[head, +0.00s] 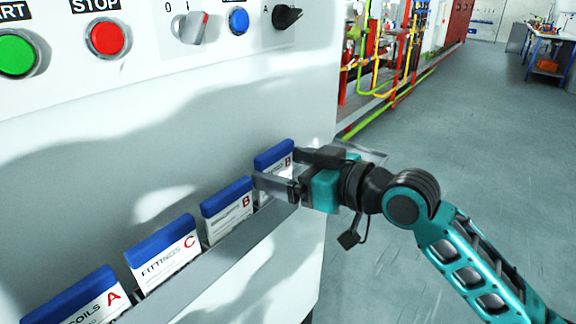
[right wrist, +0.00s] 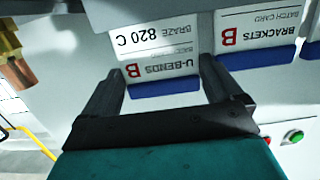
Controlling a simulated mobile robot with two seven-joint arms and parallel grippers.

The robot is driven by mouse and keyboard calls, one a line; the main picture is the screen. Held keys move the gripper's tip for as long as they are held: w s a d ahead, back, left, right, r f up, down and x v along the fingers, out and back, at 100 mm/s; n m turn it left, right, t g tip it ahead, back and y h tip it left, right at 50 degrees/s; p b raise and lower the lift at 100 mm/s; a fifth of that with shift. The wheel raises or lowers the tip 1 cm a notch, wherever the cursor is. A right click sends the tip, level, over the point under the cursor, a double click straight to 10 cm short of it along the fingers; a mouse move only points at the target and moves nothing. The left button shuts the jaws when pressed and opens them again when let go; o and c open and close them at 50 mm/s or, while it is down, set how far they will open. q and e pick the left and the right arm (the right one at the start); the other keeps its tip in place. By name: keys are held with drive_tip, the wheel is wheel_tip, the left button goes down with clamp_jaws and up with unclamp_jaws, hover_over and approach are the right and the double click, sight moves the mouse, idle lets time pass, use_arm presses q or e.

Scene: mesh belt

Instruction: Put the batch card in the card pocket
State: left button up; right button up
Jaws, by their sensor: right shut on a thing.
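The batch card, white with a blue top edge and a red B, shows in the head view (head: 272,160) at the right end of a row of cards. In the right wrist view it reads U-BENDS (right wrist: 165,70). My right gripper (head: 284,172) is shut on it, with one finger at each side edge. The card stands roughly in line with the others at the grey pocket rail (head: 215,268). How deep its lower edge sits is hidden by the fingers and rail. My left gripper is not in view.
Left of it stand a BRACKETS card B (head: 228,214), a FITTINGS card C (head: 163,255) and a COILS card A (head: 85,300). A red stop button (head: 107,37) and other controls are above. Open floor (head: 480,130) lies to the right.

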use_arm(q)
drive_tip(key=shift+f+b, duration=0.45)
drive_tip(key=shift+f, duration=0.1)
use_arm(e)
drive_tip(key=shift+f, duration=0.9)
drive_tip(key=o, duration=0.7)
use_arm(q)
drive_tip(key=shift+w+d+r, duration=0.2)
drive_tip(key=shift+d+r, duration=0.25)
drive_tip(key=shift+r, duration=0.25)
use_arm(e)
drive_tip(key=v, duration=1.3)
drive_tip(key=shift+r, duration=0.1)
